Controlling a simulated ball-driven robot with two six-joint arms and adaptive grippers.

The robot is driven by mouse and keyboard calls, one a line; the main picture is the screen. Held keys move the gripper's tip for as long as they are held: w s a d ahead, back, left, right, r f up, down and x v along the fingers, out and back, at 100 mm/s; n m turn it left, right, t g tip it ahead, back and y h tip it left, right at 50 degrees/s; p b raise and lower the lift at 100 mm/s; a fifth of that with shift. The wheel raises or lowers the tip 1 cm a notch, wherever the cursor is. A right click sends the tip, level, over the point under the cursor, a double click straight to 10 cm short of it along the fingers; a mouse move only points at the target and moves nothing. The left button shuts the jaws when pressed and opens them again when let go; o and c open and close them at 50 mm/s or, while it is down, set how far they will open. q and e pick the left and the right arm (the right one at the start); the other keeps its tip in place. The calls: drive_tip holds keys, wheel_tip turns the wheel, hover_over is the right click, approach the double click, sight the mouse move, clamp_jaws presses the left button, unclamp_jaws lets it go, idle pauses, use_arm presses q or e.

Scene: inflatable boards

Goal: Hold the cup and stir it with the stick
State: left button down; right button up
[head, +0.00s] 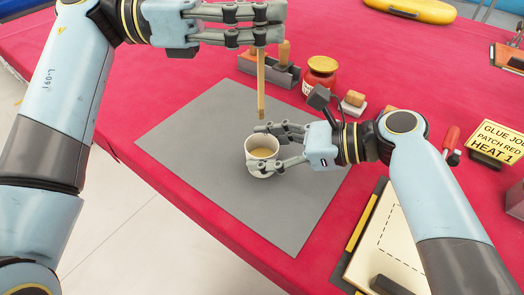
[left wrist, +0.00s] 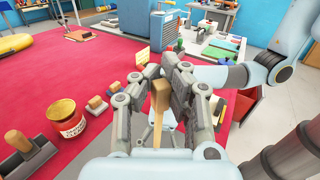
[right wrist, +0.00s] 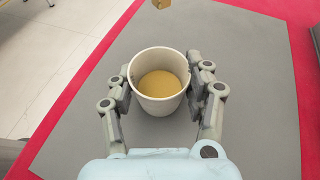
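The white cup (head: 262,153) stands upright on the grey mat (head: 190,129) with tan liquid in it. My right gripper (head: 258,148) has its fingers around the cup, one on each side; the right wrist view shows the cup (right wrist: 158,99) between the fingers. My left gripper (head: 262,22) is shut on the wooden stick (head: 261,85), which hangs upright with its lower end above and apart from the cup. The stick's upper end shows between the fingers in the left wrist view (left wrist: 159,100). Its tip shows at the top of the right wrist view (right wrist: 206,9).
Behind the mat stand a grey holder (head: 270,72) with wooden handles, a red jar (head: 320,72) and small wood-topped blocks (head: 353,102). The mat's left part is clear.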

drive_tip(key=o, duration=0.5)
drive_tip(key=shift+o, duration=0.2)
drive_tip(key=v, duration=1.2)
drive_tip(key=shift+s+f, duration=0.1)
